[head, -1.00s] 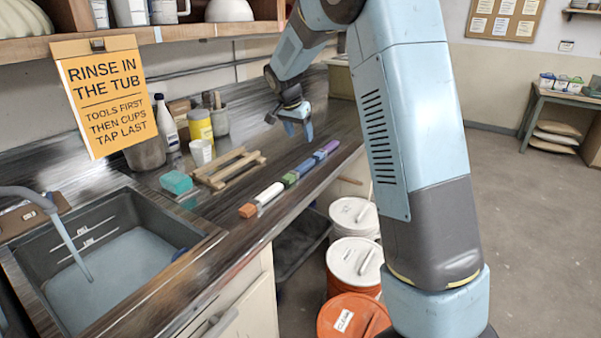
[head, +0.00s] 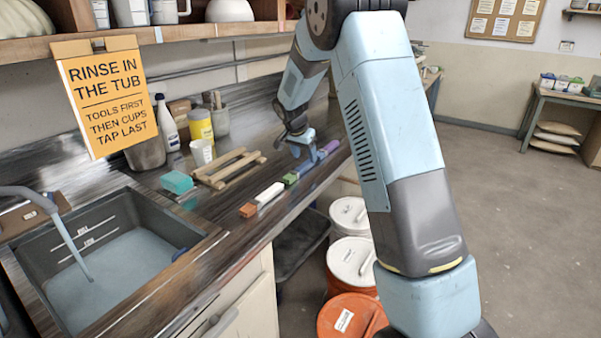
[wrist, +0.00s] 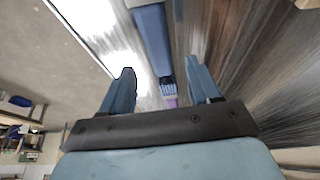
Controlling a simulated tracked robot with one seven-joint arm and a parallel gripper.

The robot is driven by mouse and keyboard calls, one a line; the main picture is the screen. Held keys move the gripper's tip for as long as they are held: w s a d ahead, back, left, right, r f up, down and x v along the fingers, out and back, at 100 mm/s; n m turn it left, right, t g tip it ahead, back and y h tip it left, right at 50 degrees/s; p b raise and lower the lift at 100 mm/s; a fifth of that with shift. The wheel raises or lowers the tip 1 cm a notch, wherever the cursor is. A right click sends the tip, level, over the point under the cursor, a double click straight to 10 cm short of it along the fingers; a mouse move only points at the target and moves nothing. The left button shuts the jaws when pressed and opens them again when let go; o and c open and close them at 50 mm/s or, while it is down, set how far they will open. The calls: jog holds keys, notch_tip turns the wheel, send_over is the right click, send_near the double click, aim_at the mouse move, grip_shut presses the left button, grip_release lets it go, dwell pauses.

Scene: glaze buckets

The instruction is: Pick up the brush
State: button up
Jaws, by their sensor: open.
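A blue thing with a bristle-like end, seemingly the brush (wrist: 151,30), lies along the counter's front edge in the wrist view. Its bristled end is between the lines of my two fingers, and a purple piece (wrist: 170,102) shows just beyond it. In the head view my gripper (head: 303,147) is low over the far part of a coloured row, near its blue and purple pieces, and partly hides them. My gripper (wrist: 162,82) is open, with its fingers apart and nothing held. I cannot tell whether it touches the row.
An orange block (head: 248,210), a white piece (head: 269,194) and a green piece (head: 290,179) continue the row. A wooden rack (head: 228,168), a teal sponge (head: 177,182) and a sink (head: 100,220) lie left. Lidded buckets (head: 350,262) stand below the counter edge.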

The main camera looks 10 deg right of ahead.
aim_at(306, 163)
jog(key=x, duration=0.4)
jog(key=shift+c, duration=0.3)
jog(key=shift+f, duration=0.1)
grip_shut()
dwell(0.3)
